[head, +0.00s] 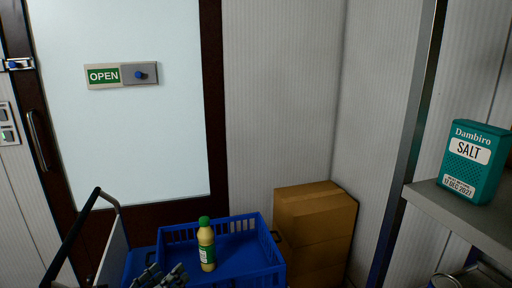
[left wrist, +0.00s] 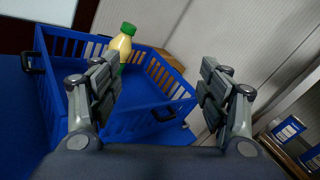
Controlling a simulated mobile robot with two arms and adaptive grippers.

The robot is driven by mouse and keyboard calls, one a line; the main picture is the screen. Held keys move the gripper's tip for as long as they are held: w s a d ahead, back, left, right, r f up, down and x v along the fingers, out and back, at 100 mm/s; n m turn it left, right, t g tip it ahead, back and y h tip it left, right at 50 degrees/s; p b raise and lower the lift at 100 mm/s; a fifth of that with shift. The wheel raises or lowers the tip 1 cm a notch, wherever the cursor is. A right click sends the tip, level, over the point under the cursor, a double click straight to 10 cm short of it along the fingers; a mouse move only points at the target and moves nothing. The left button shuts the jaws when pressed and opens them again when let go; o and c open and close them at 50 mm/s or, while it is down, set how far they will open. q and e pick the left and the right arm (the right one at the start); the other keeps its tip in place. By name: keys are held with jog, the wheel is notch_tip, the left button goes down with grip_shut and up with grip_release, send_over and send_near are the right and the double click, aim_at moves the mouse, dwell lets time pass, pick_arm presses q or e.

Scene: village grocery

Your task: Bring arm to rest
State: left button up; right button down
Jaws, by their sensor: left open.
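My left gripper (head: 165,275) is at the bottom edge of the head view, in front of the blue crate. In the left wrist view its two fingers stand wide apart (left wrist: 161,85) with nothing between them. A yellow bottle with a green cap (head: 207,250) stands upright at the blue crate (head: 268,250). The bottle also shows in the left wrist view (left wrist: 122,43), beyond the left finger and apart from it. The slatted crate (left wrist: 50,92) fills the left of that view. My right gripper is not in view.
A cardboard box (head: 315,228) stands right of the crate, near the wall corner. A teal salt box (head: 474,162) sits on a grey shelf (head: 450,208) at the right. A dark handle bar (head: 72,235) rises at the lower left, before the door (head: 140,140).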

pick_arm(q)
jog(key=s+a+r+n+t+y, duration=0.25)
jog(key=a+n+y, duration=0.2)
jog(key=n, duration=0.55)
jog(key=s+a+r+n+t+y, duration=0.25)
jog(key=n+y, duration=0.35)
jog(key=n, duration=0.3)
jog(key=s+a+f+n+g+y, duration=0.35)
jog(key=s+f+n+g, duration=0.45)
jog(key=f+n, duration=0.35)
jog(key=s+d+f+n+g+h, duration=0.2)
jog(key=s+d+f+g+h, duration=0.1)
jog(key=s+d+f+g, duration=0.4)
jog(key=s+d+f+n+g+h, duration=0.25)
jog(key=s+d+f, duration=0.2)
jog(key=s, duration=0.45)
notch_tip(320, 180, down, 26)
jog(key=s+m+g+h, duration=0.1)
jog(key=s+g, duration=0.1)
jog(key=s, duration=0.1)
jog(key=s+a+f, duration=0.2)
jog(key=s+f, duration=1.4)
jog(key=shift+s+a+f+g, duration=0.35)
jog(key=shift+s+f, duration=0.05)
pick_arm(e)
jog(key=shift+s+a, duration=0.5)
